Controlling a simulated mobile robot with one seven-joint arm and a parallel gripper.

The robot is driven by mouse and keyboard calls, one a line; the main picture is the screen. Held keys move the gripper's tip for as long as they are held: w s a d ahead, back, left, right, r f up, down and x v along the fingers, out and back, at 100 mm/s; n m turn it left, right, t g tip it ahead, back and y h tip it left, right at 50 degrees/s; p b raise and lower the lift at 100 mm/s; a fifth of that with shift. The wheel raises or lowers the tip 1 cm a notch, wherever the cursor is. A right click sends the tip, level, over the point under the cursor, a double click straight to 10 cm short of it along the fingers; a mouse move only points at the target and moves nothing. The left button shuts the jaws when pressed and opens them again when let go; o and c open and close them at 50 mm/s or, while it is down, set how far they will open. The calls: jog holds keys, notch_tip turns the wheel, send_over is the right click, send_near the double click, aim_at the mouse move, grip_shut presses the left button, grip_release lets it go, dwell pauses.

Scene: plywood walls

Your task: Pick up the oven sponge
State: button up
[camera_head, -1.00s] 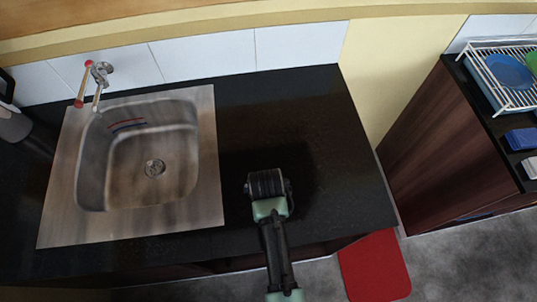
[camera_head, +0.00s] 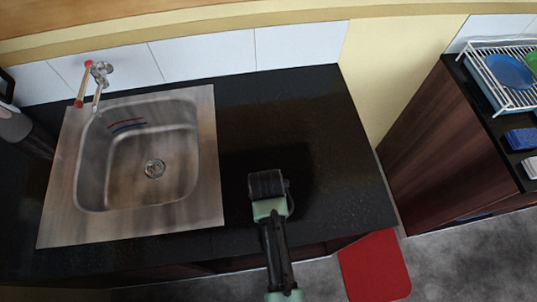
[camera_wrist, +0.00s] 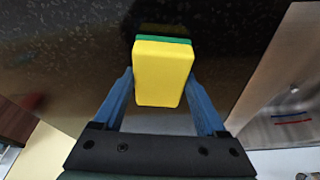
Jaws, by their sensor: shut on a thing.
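The oven sponge (camera_wrist: 161,74) is a yellow block with a green layer along its far side. It shows in the wrist view between the two blue fingers of my gripper (camera_wrist: 162,82), which are shut on it. In the head view my gripper (camera_head: 267,184) is over the black counter, right of the sink. The sponge is hidden there behind the gripper and wrist. I cannot tell how far the sponge is above the counter.
The steel sink (camera_head: 152,155) with its tap (camera_head: 100,78) lies to the left. The black counter (camera_head: 345,165) is bare around my gripper. A dish rack (camera_head: 505,75) and blue sponge-like items (camera_head: 522,138) are on another counter at right. A red mat (camera_head: 374,265) lies on the floor.

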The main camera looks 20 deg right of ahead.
notch_tip(320, 180, up, 10)
jog(key=b, duration=0.1)
jog(key=shift+r, duration=0.25)
dwell(0.4)
